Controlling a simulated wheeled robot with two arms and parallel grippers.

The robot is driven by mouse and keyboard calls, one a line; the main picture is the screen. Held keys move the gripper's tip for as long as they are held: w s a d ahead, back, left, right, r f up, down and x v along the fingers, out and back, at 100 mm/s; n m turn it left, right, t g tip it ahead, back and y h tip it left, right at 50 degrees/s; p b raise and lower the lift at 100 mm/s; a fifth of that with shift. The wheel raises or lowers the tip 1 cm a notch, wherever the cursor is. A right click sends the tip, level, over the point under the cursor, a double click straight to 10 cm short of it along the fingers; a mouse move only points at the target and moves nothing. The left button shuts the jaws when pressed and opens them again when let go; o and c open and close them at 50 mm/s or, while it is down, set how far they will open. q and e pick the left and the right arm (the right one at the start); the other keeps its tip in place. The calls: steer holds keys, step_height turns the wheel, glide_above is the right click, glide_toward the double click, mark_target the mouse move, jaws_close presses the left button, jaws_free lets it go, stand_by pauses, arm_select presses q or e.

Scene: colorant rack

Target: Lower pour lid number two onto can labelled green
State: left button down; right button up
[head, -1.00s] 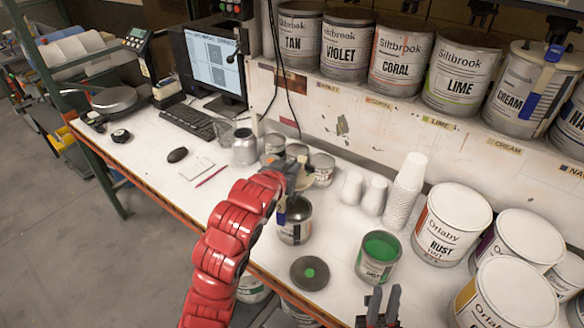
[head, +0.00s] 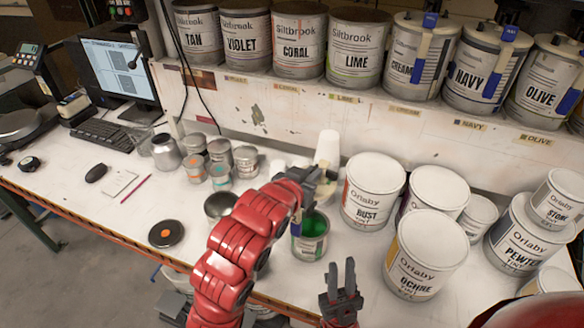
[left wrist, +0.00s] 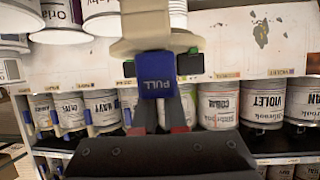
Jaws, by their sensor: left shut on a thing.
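My left gripper (head: 312,188) is shut on the blue PULL tab (left wrist: 156,75) of a beige pour lid (left wrist: 150,40), seen close in the left wrist view. No number can be read on the lid. In the head view the hand is close to the open can with green paint (head: 312,246), just above its rim; whether the lid lines up with it cannot be told. The can's label is too small to read. My right gripper (head: 342,286) is open and empty, low in front of the green can.
A RUST tub (head: 373,195) and an OCHRE tub (head: 424,255) stand right of the green can. An open can (head: 219,205) is partly behind my left arm. A dark disc with an orange dot (head: 166,234) lies left. Lidded cans such as NAVY (head: 472,78) line the shelf.

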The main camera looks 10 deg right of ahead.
mark_target(307, 217)
arm_select(q)
steer(key=shift+f, duration=0.15)
step_height(307, 217, down, 13)
steer(key=shift+f+b, duration=0.1)
steer(key=shift+b, duration=0.8)
steer(key=shift+f+b, duration=0.7)
steer(key=shift+b, duration=0.05)
steer(key=shift+b, duration=0.35)
steer(key=shift+f+b, duration=0.55)
steer(key=shift+b, duration=0.1)
stand_by(0.5)
steer(key=c, duration=0.9)
jaws_free()
steer(key=shift+s, duration=0.1)
